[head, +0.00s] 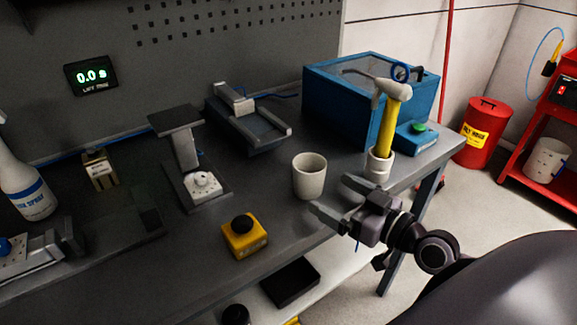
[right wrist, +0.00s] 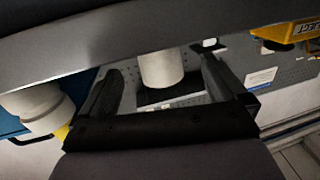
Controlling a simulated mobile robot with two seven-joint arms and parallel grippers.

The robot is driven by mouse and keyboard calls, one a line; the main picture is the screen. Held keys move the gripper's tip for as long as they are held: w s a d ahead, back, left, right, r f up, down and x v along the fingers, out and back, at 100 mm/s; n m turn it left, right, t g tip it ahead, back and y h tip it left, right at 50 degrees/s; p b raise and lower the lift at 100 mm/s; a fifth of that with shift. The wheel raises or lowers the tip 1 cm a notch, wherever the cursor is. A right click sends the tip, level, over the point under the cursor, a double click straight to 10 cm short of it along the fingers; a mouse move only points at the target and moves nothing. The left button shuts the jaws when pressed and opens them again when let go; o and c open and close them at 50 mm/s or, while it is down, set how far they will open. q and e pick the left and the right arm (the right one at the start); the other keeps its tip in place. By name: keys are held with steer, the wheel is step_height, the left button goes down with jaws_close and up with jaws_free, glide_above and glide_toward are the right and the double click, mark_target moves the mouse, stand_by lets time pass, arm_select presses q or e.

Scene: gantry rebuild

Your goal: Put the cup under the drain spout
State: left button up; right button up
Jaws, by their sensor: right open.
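A plain off-white cup (head: 310,177) stands upright on the dark bench, near its front edge. My right gripper (head: 333,198) is open and empty, just in front of the cup, with its fingers pointing toward it. In the right wrist view, the cup (right wrist: 161,68) shows between the two spread fingers (right wrist: 161,82), beyond their tips, and I see no contact. I cannot clearly make out which part is the drain spout. My left gripper is not in view.
A yellow box with a black button (head: 244,237) sits left of the cup. A yellow-handled hammer (head: 389,120) stands in a white holder (head: 379,166) to the right. A blue tank (head: 345,112) and a grey slide fixture (head: 247,120) are behind. A stand (head: 188,160) is left.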

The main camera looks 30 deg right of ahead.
mark_target(322, 180)
steer(key=shift+w+a+r, duration=0.1)
steer(key=shift+w, duration=0.5)
steer(key=shift+w+a+p, duration=0.15)
steer(key=shift+w+p, duration=0.25)
steer(key=shift+w, duration=0.2)
steer(key=shift+w+a+r+p, duration=0.15)
steer(key=shift+w+r+p, duration=0.15)
steer(key=shift+w, duration=0.25)
steer(key=p+x, duration=0.1)
steer(key=x, duration=0.2)
steer(key=shift+r, duration=0.15)
steer(key=shift+w+a, duration=0.1)
steer(key=shift+w, duration=0.5)
steer(key=c, duration=1.1)
steer(key=shift+o, duration=0.2)
